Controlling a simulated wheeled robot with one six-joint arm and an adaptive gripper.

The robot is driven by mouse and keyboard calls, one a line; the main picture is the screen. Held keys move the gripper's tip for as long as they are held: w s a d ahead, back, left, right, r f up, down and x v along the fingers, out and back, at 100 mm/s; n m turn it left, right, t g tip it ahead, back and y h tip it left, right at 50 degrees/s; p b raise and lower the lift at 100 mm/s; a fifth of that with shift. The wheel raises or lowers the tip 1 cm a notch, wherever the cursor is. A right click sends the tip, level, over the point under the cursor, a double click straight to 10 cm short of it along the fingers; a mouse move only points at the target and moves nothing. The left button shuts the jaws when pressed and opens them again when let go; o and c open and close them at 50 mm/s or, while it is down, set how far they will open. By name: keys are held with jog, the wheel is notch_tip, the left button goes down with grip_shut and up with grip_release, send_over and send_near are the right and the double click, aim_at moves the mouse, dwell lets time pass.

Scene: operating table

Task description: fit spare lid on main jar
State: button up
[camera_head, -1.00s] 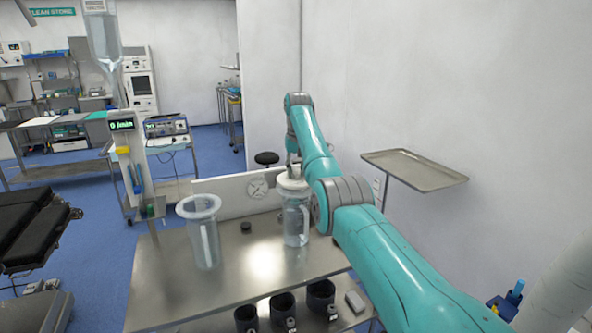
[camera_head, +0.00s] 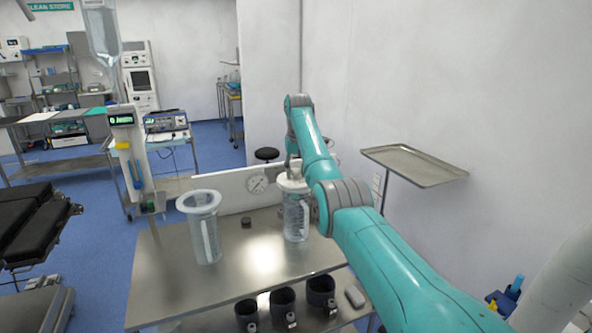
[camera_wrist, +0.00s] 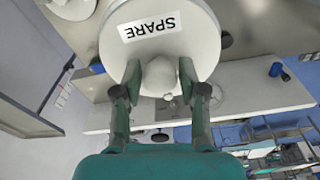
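The white round spare lid (camera_wrist: 203,28), with a label reading "SPARE", fills the top of the wrist view. My gripper (camera_wrist: 160,80) has its two fingers at either side of the lid's pale knob and looks shut on it. In the head view the lid (camera_head: 292,182) shows at the top of the right clear jar (camera_head: 297,215), below my wrist; my arm partly hides it. I cannot tell whether the lid is seated on that jar or just above it. No jar label is readable.
Both jars stand on a steel table (camera_head: 165,275). A small dark cap (camera_head: 246,222) lies between them. A white panel with a gauge (camera_head: 257,184) stands behind. Dark cups (camera_head: 283,305) sit below the front edge. A steel tray (camera_head: 415,168) is at the right.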

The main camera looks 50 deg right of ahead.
aim_at(297, 171)
jog(key=shift+o, duration=0.9)
notch_tip(297, 171, up, 12)
jog(key=s+a, duration=0.1)
dwell(0.4)
